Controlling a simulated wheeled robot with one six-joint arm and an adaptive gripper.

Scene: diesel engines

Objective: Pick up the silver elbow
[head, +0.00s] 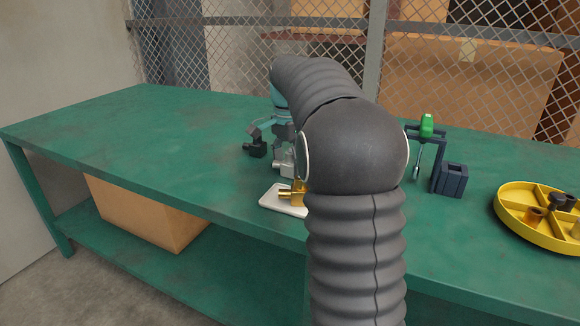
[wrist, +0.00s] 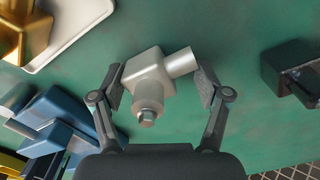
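The silver elbow (wrist: 150,72) stands on the green table in the wrist view, with one round stub pointing right and another toward the camera. It also shows in the head view (head: 282,166), partly hidden by my arm. My gripper (wrist: 160,78) is open, with one finger on each side of the elbow. The left finger is close to the elbow's body and the right finger is close to the stub's end. I cannot tell whether either finger touches it.
A gold elbow (head: 297,194) sits on a white tray (head: 270,199). A black elbow (head: 256,146) stands left of the silver one. Blue objects (wrist: 50,128) lie at lower left in the wrist view. A stand with a green-handled tool (head: 427,127) and a yellow divided tray (head: 520,233) are right.

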